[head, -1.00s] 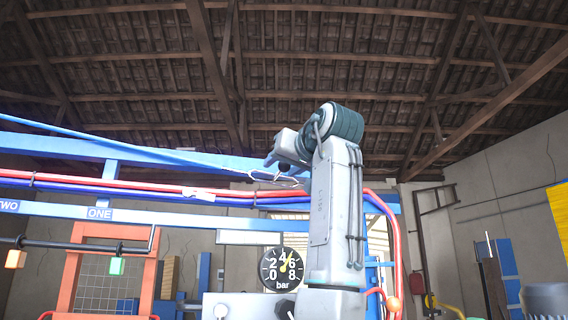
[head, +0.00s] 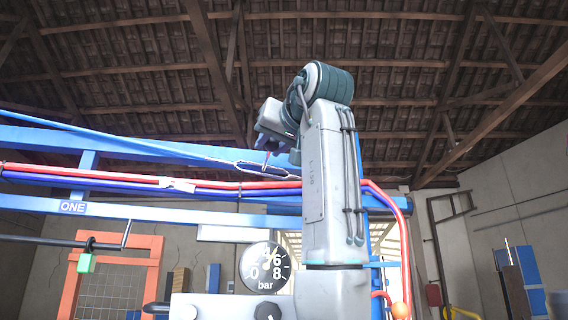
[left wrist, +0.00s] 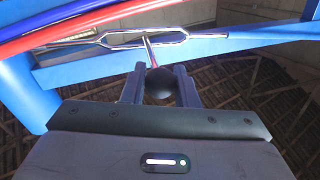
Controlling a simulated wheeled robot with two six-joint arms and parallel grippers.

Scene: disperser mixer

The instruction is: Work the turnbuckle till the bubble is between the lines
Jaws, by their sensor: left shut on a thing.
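My left gripper (left wrist: 158,86) is shut on this ball end; in the head view, my left gripper (head: 268,143) points down at the turnbuckle. I cannot make out a bubble or its lines. My right gripper is not in view.
Red and blue pipes (head: 110,178) run just below the turnbuckle, with a small pale piece (head: 178,185) on them. A round bar gauge (head: 266,267) stands lower down. Blue beams (head: 130,146) lie close behind.

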